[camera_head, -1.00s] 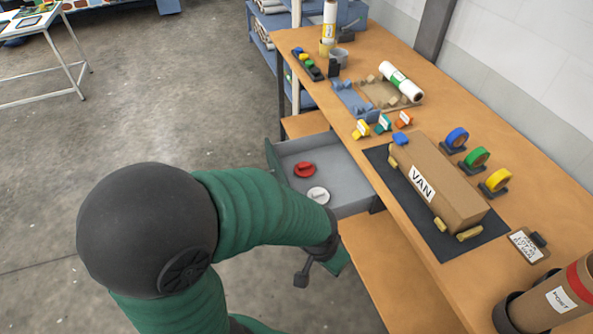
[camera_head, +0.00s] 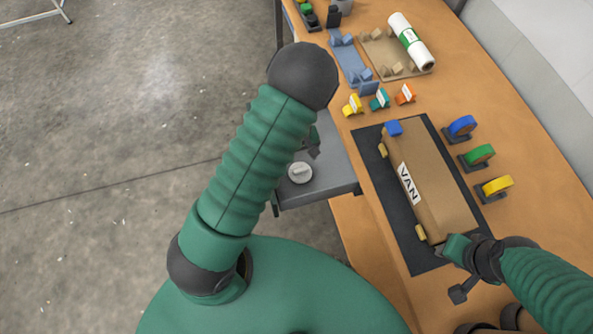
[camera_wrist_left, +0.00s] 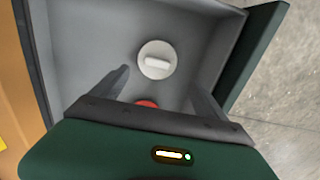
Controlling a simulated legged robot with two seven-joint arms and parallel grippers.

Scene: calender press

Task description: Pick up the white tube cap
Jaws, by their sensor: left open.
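The white tube cap (camera_head: 300,173) is a round disc with a raised bar grip, lying in the open grey drawer (camera_head: 328,183). In the left wrist view the white cap (camera_wrist_left: 157,60) lies ahead of my left gripper (camera_wrist_left: 158,73), between the lines of its two spread fingers. That gripper is open and empty; whether it touches anything is unclear. A red cap (camera_wrist_left: 147,103) is partly hidden behind the gripper's body. In the head view my left arm mostly hides my left gripper (camera_head: 313,143). My right gripper (camera_head: 450,252) is by the near end of the van box; its fingers are unclear.
The drawer's walls surround the caps, and the wooden bench (camera_head: 520,150) is just to the right. On it are the VAN box (camera_head: 430,190) on a dark mat (camera_head: 382,190), tape rolls (camera_head: 480,155), small coloured labelled holders (camera_head: 380,99) and a white roll (camera_head: 410,40).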

